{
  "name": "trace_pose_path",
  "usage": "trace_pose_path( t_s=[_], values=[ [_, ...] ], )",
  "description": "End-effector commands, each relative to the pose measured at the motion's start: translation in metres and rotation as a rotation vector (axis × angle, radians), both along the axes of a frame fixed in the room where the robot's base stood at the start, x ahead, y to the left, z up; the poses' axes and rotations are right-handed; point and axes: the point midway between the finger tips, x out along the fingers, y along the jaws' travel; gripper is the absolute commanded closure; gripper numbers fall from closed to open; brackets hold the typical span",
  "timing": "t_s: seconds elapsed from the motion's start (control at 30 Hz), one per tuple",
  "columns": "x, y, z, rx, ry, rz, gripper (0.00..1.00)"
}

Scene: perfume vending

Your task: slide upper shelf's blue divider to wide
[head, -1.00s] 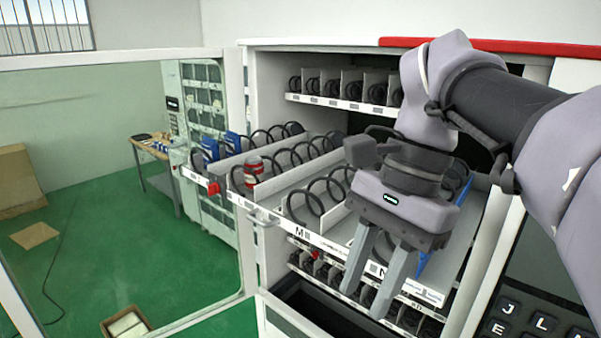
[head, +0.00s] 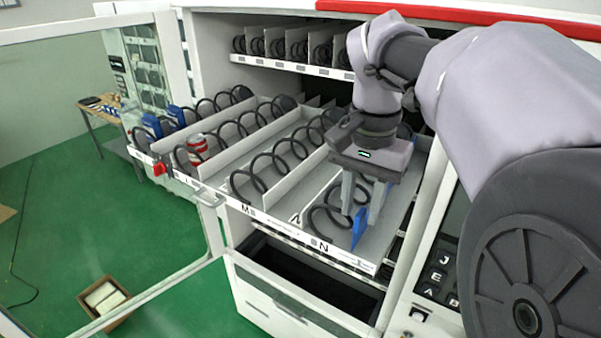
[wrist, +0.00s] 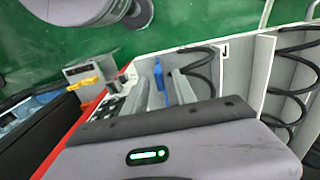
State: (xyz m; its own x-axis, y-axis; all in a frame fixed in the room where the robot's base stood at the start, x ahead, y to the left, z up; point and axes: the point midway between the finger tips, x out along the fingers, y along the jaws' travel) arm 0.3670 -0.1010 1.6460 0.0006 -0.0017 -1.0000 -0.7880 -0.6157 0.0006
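The upper shelf (head: 300,226), marked M and N, is pulled out of the vending machine. Its blue divider (head: 359,229) stands near the right end, right of the N lane's black coil (head: 326,218). My gripper (head: 360,214) points down over this part of the shelf. Its two fingers are apart, one on each side of the divider. In the wrist view the blue divider (wrist: 159,82) also shows between the fingers, with gaps visible beside it. My gripper's body hides the divider's rear part. I cannot tell whether either finger touches it.
A red-and-white can (head: 197,148) and blue packs (head: 152,124) stand in coils on the left. A white divider (head: 322,182) is left of the N lane. Below is an open dark bin (head: 310,278). The keypad panel (head: 440,272) is close on the right.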

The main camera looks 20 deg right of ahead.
Motion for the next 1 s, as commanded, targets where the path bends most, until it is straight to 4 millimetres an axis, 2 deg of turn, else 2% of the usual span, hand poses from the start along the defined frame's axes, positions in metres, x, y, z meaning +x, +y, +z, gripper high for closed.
trace_pose_path(
  t_s=[0.13, 0.43, 0.47, 0.6, 1.0],
  values=[
    [0.000, 0.000, -0.016, -0.001, 0.001, 0.000, 0.67],
    [0.000, 0.000, -0.019, 0.001, 0.001, -0.001, 0.67],
    [0.000, 0.000, -0.019, 0.001, 0.001, -0.001, 0.71],
    [0.000, 0.000, -0.019, 0.000, 0.000, -0.001, 0.99],
    [0.000, 0.000, -0.018, 0.000, 0.000, -0.001, 1.00]
  ],
)
